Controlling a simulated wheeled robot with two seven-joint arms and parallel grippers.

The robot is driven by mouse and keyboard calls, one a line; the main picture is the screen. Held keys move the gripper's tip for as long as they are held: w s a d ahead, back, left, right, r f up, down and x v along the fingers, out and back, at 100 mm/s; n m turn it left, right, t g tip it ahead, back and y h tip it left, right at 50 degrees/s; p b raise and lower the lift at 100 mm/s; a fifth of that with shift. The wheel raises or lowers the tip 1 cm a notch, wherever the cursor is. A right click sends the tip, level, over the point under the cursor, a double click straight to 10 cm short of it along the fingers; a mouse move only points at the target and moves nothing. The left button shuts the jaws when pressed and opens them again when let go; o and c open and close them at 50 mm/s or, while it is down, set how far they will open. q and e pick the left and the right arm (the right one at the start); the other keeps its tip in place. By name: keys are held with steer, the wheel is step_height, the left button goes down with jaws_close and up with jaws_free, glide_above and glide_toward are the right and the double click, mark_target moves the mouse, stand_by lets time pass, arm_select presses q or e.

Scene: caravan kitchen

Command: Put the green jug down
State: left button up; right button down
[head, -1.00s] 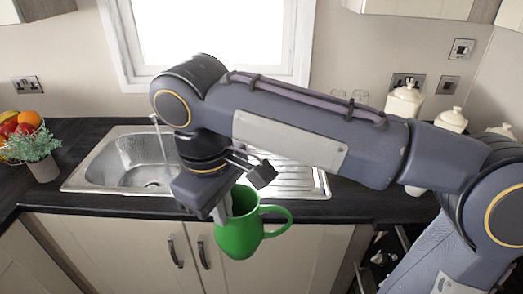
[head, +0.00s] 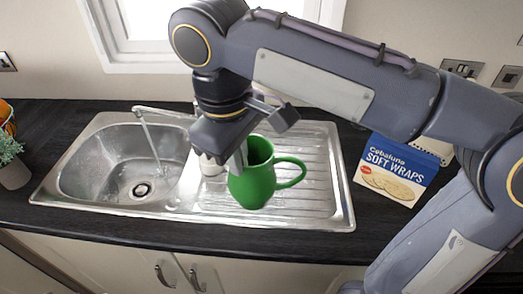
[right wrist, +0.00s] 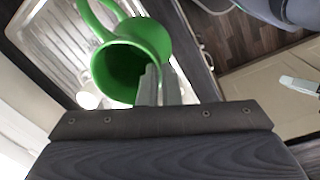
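My right gripper (head: 238,163) is shut on the jug's wall near the rim, on the left side. In the right wrist view the jug (right wrist: 147,40) shows its open mouth, and the fingers of my right gripper (right wrist: 158,85) are close together at its rim. My left gripper is in neither view.
A white item (head: 210,166) stands just left of the jug. Water runs from the tap (head: 147,125) into the basin (head: 110,170). A box of soft wraps (head: 396,172) stands right of the drainer. A potted plant (head: 12,168) is far left. The drainer's right part is clear.

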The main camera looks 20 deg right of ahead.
mark_target(248, 157)
steer(key=w+d+f+p, duration=0.1)
steer(key=w+d+f, duration=0.4)
steer(key=w+f, duration=0.6)
steer(key=shift+w+f, duration=0.2)
steer(key=shift+f, duration=0.5)
steer(key=shift+d, duration=0.1)
steer(key=shift+f, duration=0.2)
steer(key=c, duration=1.6)
jaws_free()
steer(key=shift+r, duration=0.15)
